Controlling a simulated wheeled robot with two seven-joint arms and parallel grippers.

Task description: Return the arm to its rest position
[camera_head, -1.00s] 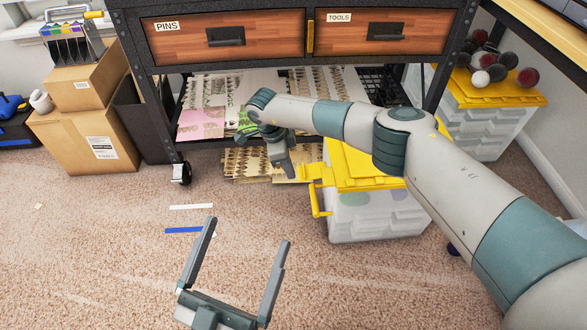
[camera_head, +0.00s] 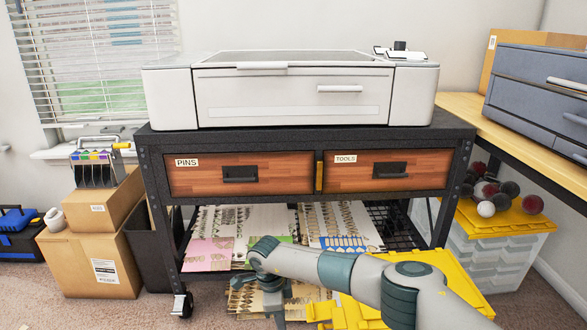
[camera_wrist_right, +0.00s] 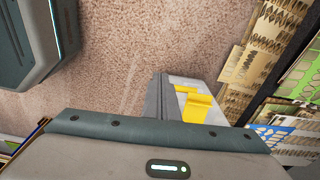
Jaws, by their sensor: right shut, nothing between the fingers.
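My right arm (camera_head: 340,275) comes in from the lower right of the head view and reaches left in front of the cart's lower shelf. Its gripper (camera_head: 279,314) points down near the bottom edge, with the tips at or past the edge of the picture. In the right wrist view the fingers (camera_wrist_right: 164,97) are together, with nothing held between them. They hang over carpet beside a yellow-latched bin. My left gripper is out of view.
A black cart (camera_head: 300,133) carries a white printer (camera_head: 290,100) and two wooden drawers, both shut. Patterned sheets (camera_head: 345,222) lie on its lower shelf. A yellow-lidded bin (camera_head: 440,262) is close behind my right arm. Cardboard boxes (camera_head: 85,260) stand at left, a workbench (camera_head: 520,150) at right.

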